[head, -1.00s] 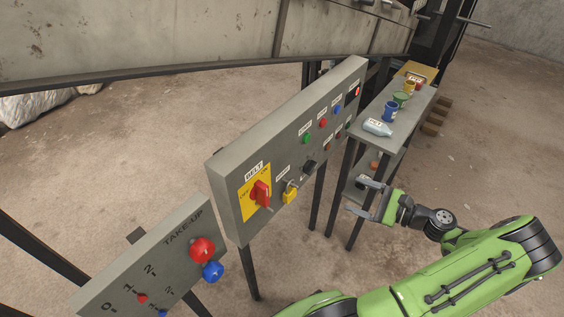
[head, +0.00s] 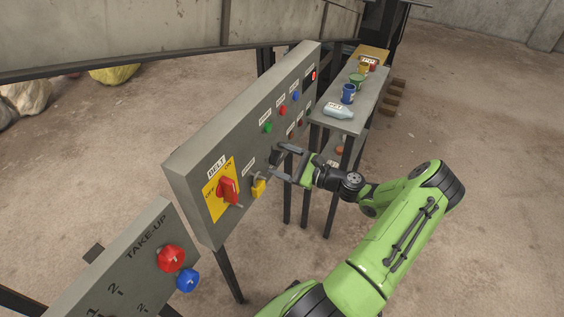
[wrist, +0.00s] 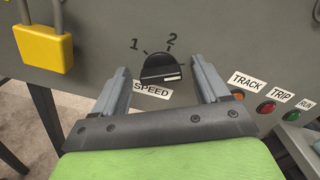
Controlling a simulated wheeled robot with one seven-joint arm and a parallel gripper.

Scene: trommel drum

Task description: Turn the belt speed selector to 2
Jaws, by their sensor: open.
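The belt speed selector (wrist: 160,68) is a black round knob with a white line on it, on the grey panel above a SPEED label (wrist: 152,90). Marks 1 (wrist: 134,44) and 2 (wrist: 172,40) stand beyond it. In the wrist view the white line lies nearly level towards the right, at neither mark. My gripper (wrist: 159,75) is open, with one finger on each side of the knob; whether they touch it I cannot tell. In the head view my gripper (head: 278,160) is at the panel face and largely hides the knob.
A yellow padlock (wrist: 44,46) hangs left of the knob, near the red BELT switch (head: 229,190). TRACK, TRIP and RUN buttons (wrist: 266,107) sit to the right. A shelf (head: 345,122) with bottle and cups stands beyond the panel. Take-up panel (head: 130,262) is nearer.

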